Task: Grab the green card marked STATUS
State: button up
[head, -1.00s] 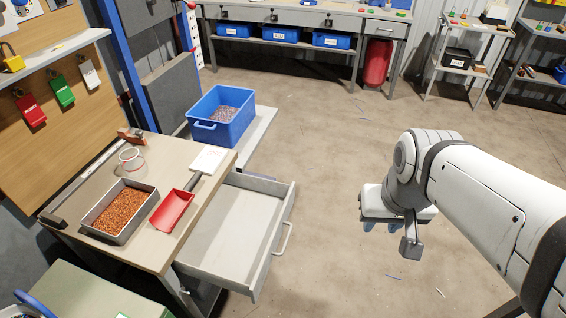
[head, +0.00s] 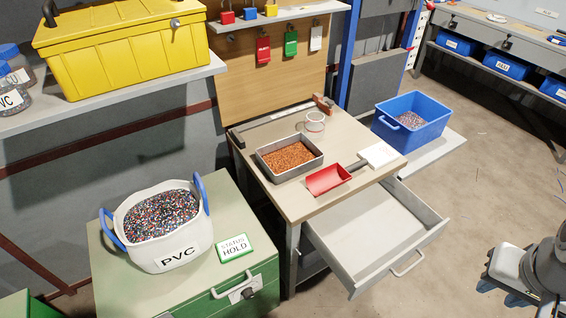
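The green-edged card marked STATUS HOLD (head: 234,248) lies flat on top of the green cabinet (head: 115,265), close to its front right corner. It sits just right of the white PVC tub (head: 170,248) and apart from it. My gripper (head: 510,291) is at the lower right edge of the head view, far to the right of the card beyond the open drawer. Its fingers are partly cut off by the frame and too unclear to tell whether they are open or shut.
The PVC tub with blue handles holds coloured granules. A workbench (head: 375,172) carries a tray of copper granules (head: 289,157) and a red scoop (head: 328,179). Its drawer (head: 368,238) stands open between my gripper and the card. Red, green (head: 291,43) and white tags hang on the board behind.

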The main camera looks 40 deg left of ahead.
aim_at(229, 250)
jog(key=u, duration=2)
jog(key=k, duration=0.5)
jog(key=i, duration=1.2)
jog(key=u, duration=0.25)
